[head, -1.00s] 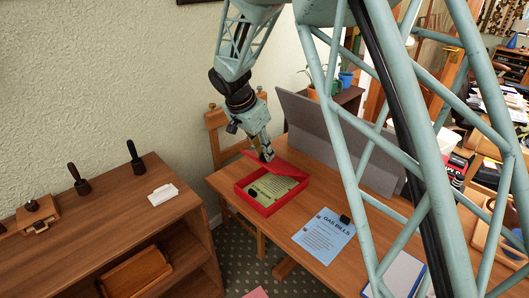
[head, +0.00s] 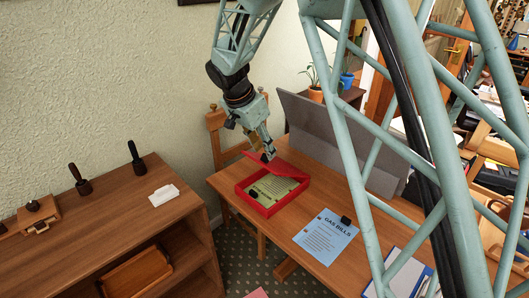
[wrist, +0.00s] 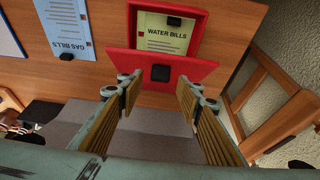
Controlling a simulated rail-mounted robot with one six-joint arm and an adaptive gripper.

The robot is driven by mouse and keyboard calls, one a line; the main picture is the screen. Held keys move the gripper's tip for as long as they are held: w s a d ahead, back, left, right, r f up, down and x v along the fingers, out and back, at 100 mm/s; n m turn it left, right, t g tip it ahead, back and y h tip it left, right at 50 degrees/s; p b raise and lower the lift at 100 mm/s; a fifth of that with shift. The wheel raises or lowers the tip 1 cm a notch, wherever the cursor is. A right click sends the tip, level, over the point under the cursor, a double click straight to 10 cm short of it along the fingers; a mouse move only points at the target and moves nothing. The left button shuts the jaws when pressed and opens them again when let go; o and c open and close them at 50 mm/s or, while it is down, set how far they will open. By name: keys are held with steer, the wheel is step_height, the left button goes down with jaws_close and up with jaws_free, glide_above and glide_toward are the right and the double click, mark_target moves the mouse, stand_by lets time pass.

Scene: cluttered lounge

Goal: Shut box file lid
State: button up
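The red box file (head: 262,209) lies on the wooden table with its lid (head: 288,167) open, tilted up along the far side. A yellow-green "Water Bills" sheet (head: 272,187) and a small dark object (head: 254,192) are in the box. In the wrist view the red lid (wrist: 125,62) has a black square (wrist: 160,73) on it, and the sheet (wrist: 165,36) shows beyond. My gripper (head: 267,154) is by the lid's upper edge. In the wrist view my gripper (wrist: 158,90) is open, its fingers apart with nothing held between them; contact with the lid cannot be told.
A blue "Gas Bills" sheet (head: 325,236) with a black clip lies right of the box. A grey panel (head: 335,135) stands behind it. A wooden chair (head: 216,125) is at the table's left end. A separate wooden shelf unit (head: 120,215) stands at left.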

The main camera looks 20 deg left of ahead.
steer(key=v, duration=0.9)
steer(key=shift+r, duration=0.25)
steer(key=shift+s+a, duration=0.1)
steer(key=shift+s, duration=0.05)
